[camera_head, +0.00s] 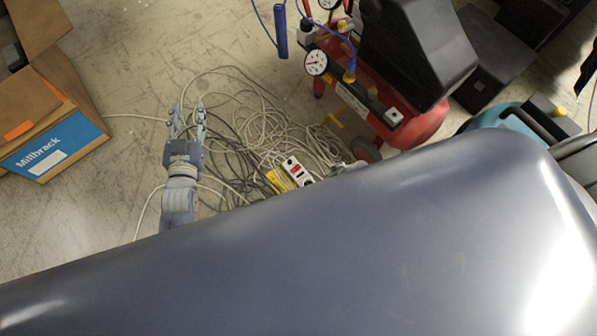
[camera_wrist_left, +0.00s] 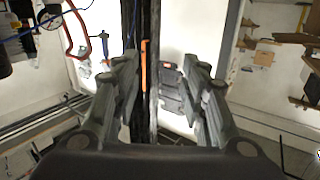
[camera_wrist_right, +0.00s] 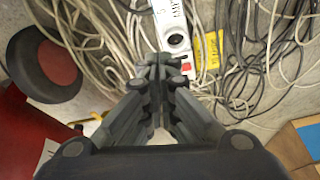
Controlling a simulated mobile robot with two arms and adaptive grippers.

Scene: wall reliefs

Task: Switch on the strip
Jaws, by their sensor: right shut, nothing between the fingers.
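The power strip (camera_head: 297,171) is white with dark sockets and red parts and lies on the floor among cables in the head view. In the right wrist view the strip (camera_wrist_right: 172,22) runs to the top edge, with a red switch (camera_wrist_right: 187,67) near its lower end. My right gripper (camera_wrist_right: 159,66) is shut and empty, its tips over the strip's lower end and just left of the switch. I cannot tell whether they touch. My left gripper (camera_head: 187,108) is open and empty, left of the strip above the cables; its fingers (camera_wrist_left: 166,66) stand apart in its wrist view.
Tangled cables (camera_head: 245,125) surround the strip, with a yellow label (camera_head: 280,180) beside it. A red compressor (camera_head: 425,125) with a wheel (camera_head: 366,150) stands to the right. A cardboard box (camera_head: 50,115) stands at left. My body hides the lower part of the head view.

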